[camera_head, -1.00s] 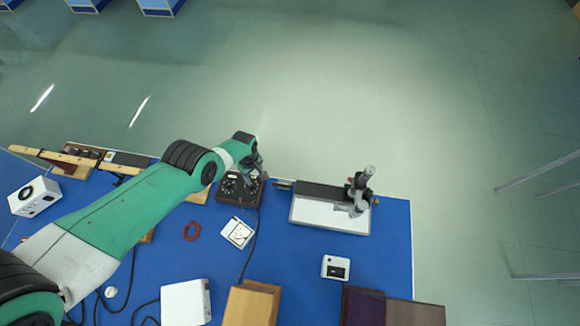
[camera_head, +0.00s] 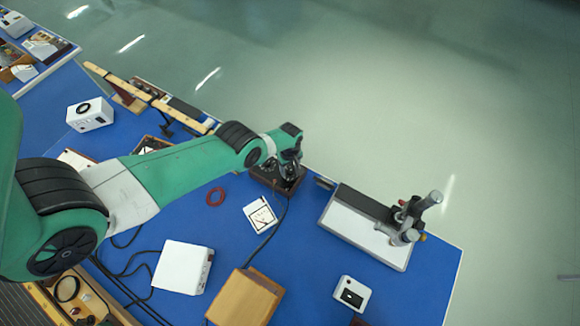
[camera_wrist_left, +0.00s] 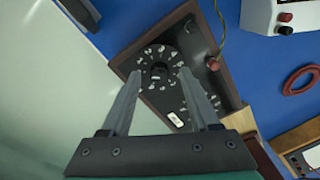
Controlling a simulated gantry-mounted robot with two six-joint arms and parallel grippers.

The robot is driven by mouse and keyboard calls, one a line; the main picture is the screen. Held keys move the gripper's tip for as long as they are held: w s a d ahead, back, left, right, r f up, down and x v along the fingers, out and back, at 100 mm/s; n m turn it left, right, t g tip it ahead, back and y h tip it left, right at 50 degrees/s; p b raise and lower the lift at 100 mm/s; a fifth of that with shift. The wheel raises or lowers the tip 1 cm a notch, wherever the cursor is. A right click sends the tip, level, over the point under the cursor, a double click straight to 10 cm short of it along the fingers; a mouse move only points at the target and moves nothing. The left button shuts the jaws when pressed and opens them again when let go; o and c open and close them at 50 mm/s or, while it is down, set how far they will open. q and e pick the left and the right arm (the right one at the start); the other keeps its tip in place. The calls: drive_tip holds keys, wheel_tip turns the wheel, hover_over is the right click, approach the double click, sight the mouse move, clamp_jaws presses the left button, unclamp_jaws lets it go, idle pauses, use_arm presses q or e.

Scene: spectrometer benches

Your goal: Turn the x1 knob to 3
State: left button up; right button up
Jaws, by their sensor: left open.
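A dark decade box (camera_head: 284,186) with a brown wooden rim stands at the back edge of the blue bench. In the left wrist view, its black panel (camera_wrist_left: 175,50) carries a round dial with white markings and a black knob (camera_wrist_left: 159,72). A second dial is partly hidden behind my right-hand finger. I cannot read the labels or the knob setting. My left gripper (camera_wrist_left: 160,78) is open, with its fingers on either side of the knob; contact cannot be told. In the head view the gripper (camera_head: 290,165) covers part of the box. My right gripper is not in view.
A red terminal (camera_wrist_left: 213,64) with a cable sits on the panel. A white meter (camera_head: 260,215) and a red ring (camera_head: 215,197) lie nearby. A white instrument with a grey post (camera_head: 365,232) stands to the right. Open floor lies beyond the bench.

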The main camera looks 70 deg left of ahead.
use_arm(q)
drive_tip(key=shift+f, duration=0.2)
clamp_jaws()
drive_tip(key=shift+m, duration=0.3)
drive_tip(key=m, duration=0.4)
drive_tip(key=shift+m, duration=0.3)
drive_tip(key=m, duration=1)
drive_tip(key=shift+m, duration=2.3)
